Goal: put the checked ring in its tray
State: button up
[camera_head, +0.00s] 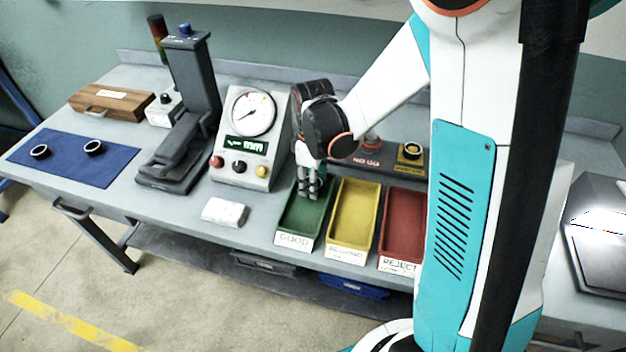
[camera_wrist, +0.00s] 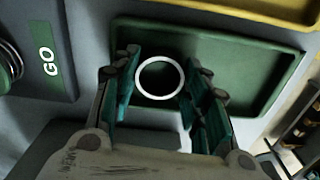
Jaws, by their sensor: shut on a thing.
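My gripper (camera_head: 308,193) points down at the green tray (camera_head: 297,222) labelled GOOD, toward its back end. In the wrist view its fingers stand on either side of the ring (camera_wrist: 160,97), a pale, thin-edged ring seen end-on, and are shut on it. The green tray (camera_wrist: 255,75) lies behind the ring in that view. In the head view the fingers hide the ring. I cannot tell the height between the ring and the tray floor.
A yellow tray (camera_head: 352,218) and a red REJECT tray (camera_head: 402,225) stand to the right. The gauge box (camera_head: 251,115) stands to the left, with a white cloth (camera_head: 225,212) in front. Two dark rings (camera_head: 93,147) lie on the blue mat (camera_head: 70,165).

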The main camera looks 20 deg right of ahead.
jog(key=o, duration=0.9)
jog(key=shift+f, duration=0.1)
jog(key=shift+o, duration=0.2)
notch_tip(320, 180, up, 12)
jog(key=p, duration=0.4)
jog(key=s+r+m+t, duration=0.7)
jog(key=s+r+m, duration=0.2)
jog(key=s, duration=0.6)
jog(key=shift+r+m, duration=0.3)
jog(key=shift+r, duration=0.6)
